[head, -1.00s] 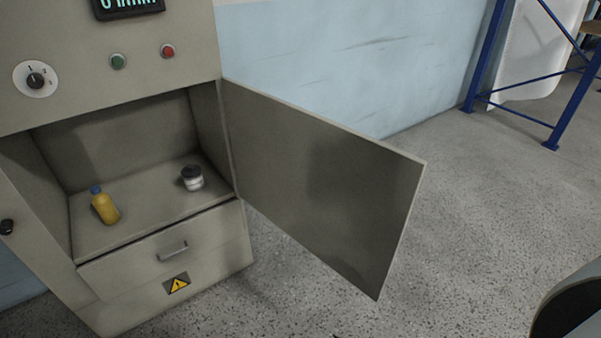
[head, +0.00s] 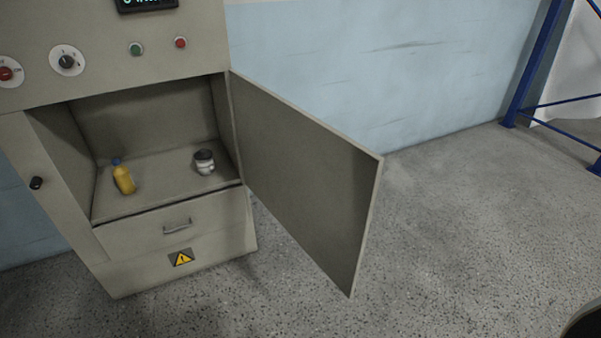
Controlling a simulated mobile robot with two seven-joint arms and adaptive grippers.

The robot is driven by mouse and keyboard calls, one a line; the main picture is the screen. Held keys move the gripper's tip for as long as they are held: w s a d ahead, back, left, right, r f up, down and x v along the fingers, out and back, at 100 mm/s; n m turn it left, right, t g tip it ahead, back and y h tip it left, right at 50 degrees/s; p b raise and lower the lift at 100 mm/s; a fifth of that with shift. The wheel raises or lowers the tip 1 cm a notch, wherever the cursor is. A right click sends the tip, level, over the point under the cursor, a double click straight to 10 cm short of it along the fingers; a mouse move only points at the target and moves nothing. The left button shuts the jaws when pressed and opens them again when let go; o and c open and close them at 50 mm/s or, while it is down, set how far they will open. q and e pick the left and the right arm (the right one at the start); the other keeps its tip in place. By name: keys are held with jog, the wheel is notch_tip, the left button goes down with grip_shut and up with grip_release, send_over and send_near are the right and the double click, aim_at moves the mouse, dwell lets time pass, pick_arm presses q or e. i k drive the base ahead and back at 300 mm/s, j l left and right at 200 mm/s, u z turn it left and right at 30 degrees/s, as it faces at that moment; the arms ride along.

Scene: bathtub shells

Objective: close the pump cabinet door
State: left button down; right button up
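The pump cabinet (head: 150,241) stands at the left in the head view. Its door (head: 305,175) is hinged on the right side of the opening and stands wide open, swung out toward the right and front. The door's inner face is toward me. Inside the open compartment are a yellow bottle with a blue cap (head: 123,178) and a small white jar with a dark lid (head: 204,163). Neither of my grippers is in view.
A blue wall (head: 390,75) is behind the door. A blue rack frame (head: 535,65) stands at the upper right. The speckled floor (head: 450,235) right of the door is clear.

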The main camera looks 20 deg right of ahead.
aim_at(321, 184)
jog(key=l+u, duration=0.1)
jog(key=l, duration=0.2)
jog(key=k+l+u, duration=0.1)
jog(key=l, duration=0.2)
jog(key=k+l+u, duration=0.15)
jog(key=l, duration=0.15)
jog(key=l+u, duration=0.15)
jog(key=l, duration=0.35)
jog(key=l+u, duration=0.15)
jog(key=l, duration=0.3)
jog(key=l+u, duration=0.4)
jog(key=l, duration=0.55)
jog(key=i+l+u, duration=0.1)
jog(key=l, duration=0.2)
jog(key=i+l+u, duration=0.1)
jog(key=i+l, duration=0.3)
jog(key=l, duration=0.2)
jog(key=l+u, duration=0.25)
jog(key=k+l, duration=0.05)
jog(key=l, duration=0.05)
